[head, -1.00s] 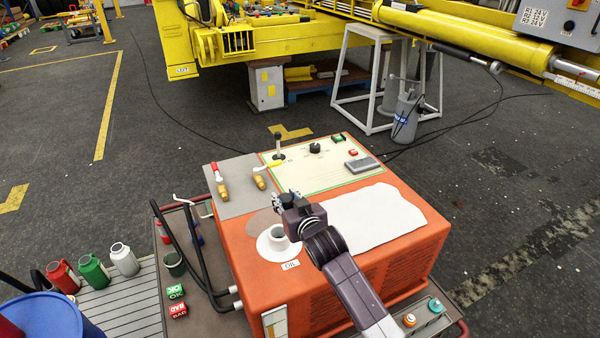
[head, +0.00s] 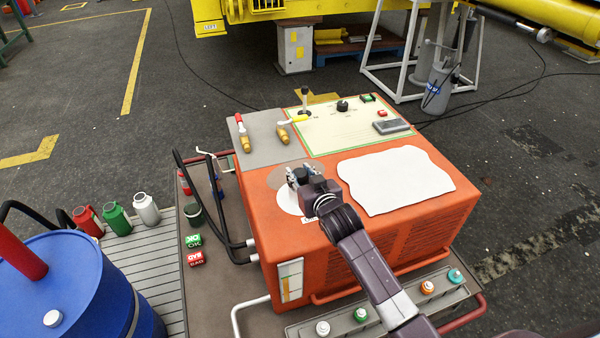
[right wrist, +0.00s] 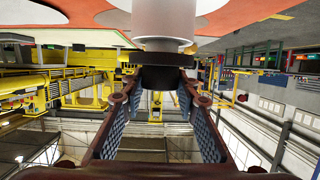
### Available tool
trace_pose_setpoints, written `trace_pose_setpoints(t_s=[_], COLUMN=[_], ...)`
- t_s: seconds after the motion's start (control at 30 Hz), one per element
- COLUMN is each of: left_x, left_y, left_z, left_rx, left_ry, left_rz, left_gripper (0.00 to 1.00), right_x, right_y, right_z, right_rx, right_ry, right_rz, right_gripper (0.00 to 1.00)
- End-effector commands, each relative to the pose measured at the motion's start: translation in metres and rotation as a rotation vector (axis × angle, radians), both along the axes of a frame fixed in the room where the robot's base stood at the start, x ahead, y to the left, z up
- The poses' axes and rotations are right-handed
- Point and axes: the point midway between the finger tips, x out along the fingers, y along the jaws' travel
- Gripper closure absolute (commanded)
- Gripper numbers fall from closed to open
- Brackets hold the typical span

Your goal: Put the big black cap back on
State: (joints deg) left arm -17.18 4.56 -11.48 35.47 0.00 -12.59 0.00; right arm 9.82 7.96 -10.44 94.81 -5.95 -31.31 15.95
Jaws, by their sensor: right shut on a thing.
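The big black cap (right wrist: 160,77) is between the fingertips of my right gripper (right wrist: 159,90) in the right wrist view. The gripper is shut on it. The cap is right at the end of the pale grey filler neck (right wrist: 163,30), in line with it; I cannot tell whether it is seated. In the head view my right gripper (head: 304,186) is over the white disc (head: 286,199) on the orange machine (head: 262,205) and hides the neck. My left gripper is not in view.
A white cloth (head: 395,180) lies on the machine to the right of the gripper. Several bottles (head: 117,219) and a blue drum (head: 75,290) stand at the left.

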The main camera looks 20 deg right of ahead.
Motion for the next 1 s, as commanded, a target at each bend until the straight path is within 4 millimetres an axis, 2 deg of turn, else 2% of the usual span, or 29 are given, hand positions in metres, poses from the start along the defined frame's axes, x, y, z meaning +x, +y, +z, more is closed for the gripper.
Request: trace_pose_setpoints(t_s=[1.0], left_x=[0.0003], left_y=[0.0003], left_z=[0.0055], left_rx=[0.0], left_ry=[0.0], left_rz=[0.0], left_gripper=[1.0], right_x=[-0.0003], right_y=[-0.0003], right_z=[0.0003], right_rx=[-0.001], right_ry=[-0.002], right_rz=[0.0], right_gripper=[0.99])
